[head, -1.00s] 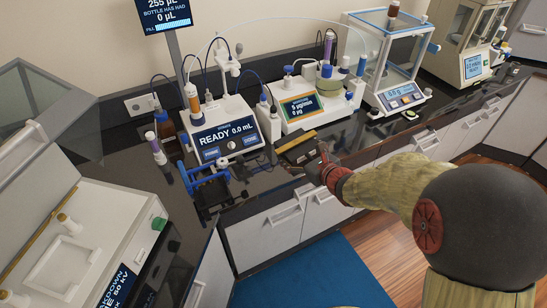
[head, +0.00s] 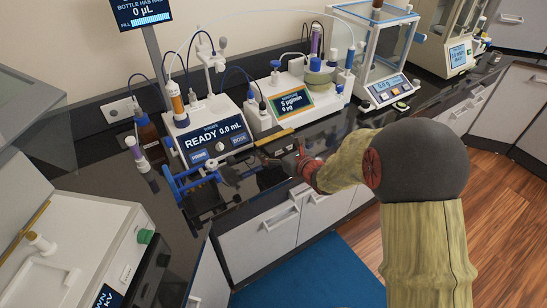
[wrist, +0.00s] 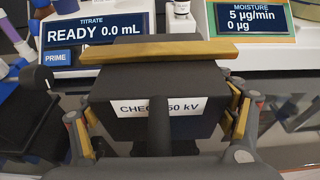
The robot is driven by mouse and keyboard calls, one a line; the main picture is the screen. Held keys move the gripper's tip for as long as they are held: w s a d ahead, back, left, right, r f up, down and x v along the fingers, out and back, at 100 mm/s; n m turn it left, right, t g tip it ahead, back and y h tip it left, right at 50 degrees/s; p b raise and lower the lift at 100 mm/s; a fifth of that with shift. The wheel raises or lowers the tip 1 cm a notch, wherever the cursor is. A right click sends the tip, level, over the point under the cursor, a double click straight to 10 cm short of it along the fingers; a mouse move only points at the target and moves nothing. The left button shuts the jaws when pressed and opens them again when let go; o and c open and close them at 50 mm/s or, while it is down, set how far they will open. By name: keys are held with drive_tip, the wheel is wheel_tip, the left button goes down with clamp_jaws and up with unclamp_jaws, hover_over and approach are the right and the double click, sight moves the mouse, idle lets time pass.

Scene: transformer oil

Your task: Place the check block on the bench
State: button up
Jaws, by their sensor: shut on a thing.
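The check block is a dark block with a brass-coloured bar (head: 274,137) along its top. In the wrist view the check block (wrist: 128,88) fills the middle, with a white label reading "CHEC… 50 kV", partly covered by a gripper part. My gripper (wrist: 160,122) is shut on the block, with a finger at each side. In the head view my gripper (head: 287,163) holds it over the front part of the black bench (head: 262,205), in front of the titrator. The block looks roughly level. I cannot tell whether its underside touches the bench.
The titrator (head: 211,137) and moisture meter (head: 293,104) stand just behind the block. A blue-railed stand (head: 190,183) is to its left, and a balance (head: 386,88) is farther right. Bare bench lies at the front left. A white machine (head: 90,240) stands at the lower left.

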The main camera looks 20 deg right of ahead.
drive_tip(key=shift+w+f+b, duration=0.4)
drive_tip(key=shift+w+f, duration=0.85)
drive_tip(key=shift+f, duration=0.05)
drive_tip(key=shift+w+f+b, duration=0.1)
drive_tip(key=shift+f+b, duration=0.55)
drive_tip(key=shift+f, duration=0.8)
drive_tip(key=shift+f, duration=0.15)
drive_tip(key=o, duration=2)
drive_tip(key=shift+f, duration=0.15)
